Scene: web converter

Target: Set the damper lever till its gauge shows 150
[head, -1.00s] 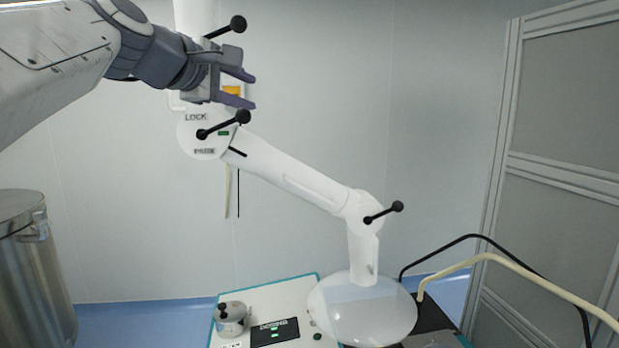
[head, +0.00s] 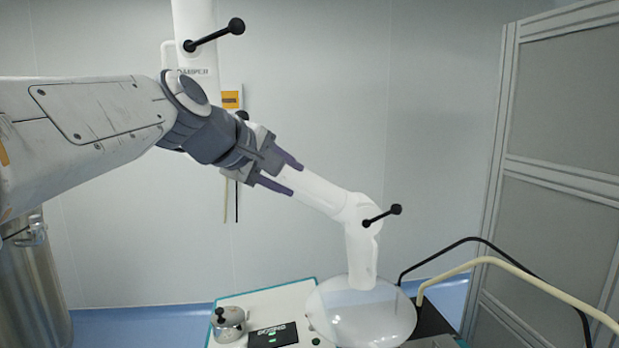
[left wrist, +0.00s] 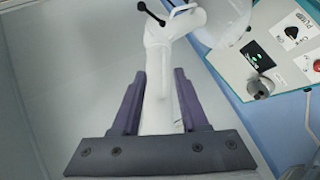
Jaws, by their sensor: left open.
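A white jointed arm (head: 320,194) carries several black ball-ended levers. One lever (head: 215,35) is at the top, one (head: 382,214) is at the lower joint, and the ball of another shows just behind my arm. A partly covered label by the top joint is too small to read surely. A black display (head: 273,334) with green characters is on the panel below; its reading is not legible. My left gripper (head: 295,179) is open in front of the white arm's sloping link. In the left wrist view that link (left wrist: 158,60) shows between the fingers, with a lever (left wrist: 150,12) beyond. My right gripper is not in view.
The panel (head: 240,300) holds a small metal pot (head: 228,323) with a black knob and a glassy white dome (head: 362,312). Black and cream hoses (head: 530,272) run at right beside a grey-panelled partition (head: 560,130). A metal cylinder (head: 35,285) stands at left.

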